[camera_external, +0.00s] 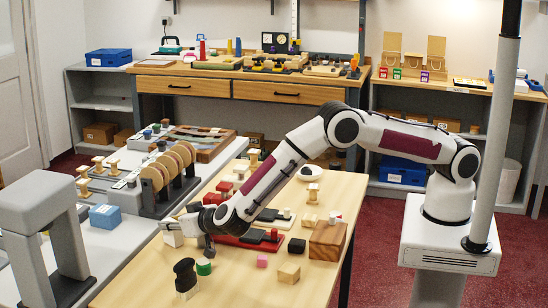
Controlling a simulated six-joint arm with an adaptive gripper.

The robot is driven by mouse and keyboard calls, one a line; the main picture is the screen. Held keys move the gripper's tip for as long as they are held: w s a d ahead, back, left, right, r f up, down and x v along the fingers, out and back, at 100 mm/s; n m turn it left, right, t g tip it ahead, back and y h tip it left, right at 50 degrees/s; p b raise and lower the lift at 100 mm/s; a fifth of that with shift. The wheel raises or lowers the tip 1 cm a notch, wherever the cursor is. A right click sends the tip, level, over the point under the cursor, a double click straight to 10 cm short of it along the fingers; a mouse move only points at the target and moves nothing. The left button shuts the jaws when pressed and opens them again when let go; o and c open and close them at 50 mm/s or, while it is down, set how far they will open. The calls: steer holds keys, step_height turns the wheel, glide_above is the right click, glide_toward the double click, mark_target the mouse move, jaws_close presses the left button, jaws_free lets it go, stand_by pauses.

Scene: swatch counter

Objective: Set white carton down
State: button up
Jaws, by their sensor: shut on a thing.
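A small white carton (172,240) shows at the left end of my arm, by the left edge of the wooden table. My gripper (178,227) is shut on the white carton and partly covers its top. Whether the carton touches the table below it or hangs just above it, I cannot tell from this view.
A grey counter with a rack of discs (167,168) stands left. The table's near left part is bare.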

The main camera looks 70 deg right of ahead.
steer(key=shift+f, duration=0.15)
steer(key=o, duration=1.1)
steer(key=shift+o, duration=0.2)
steer(key=shift+r, duration=0.2)
steer(key=v, duration=1.2)
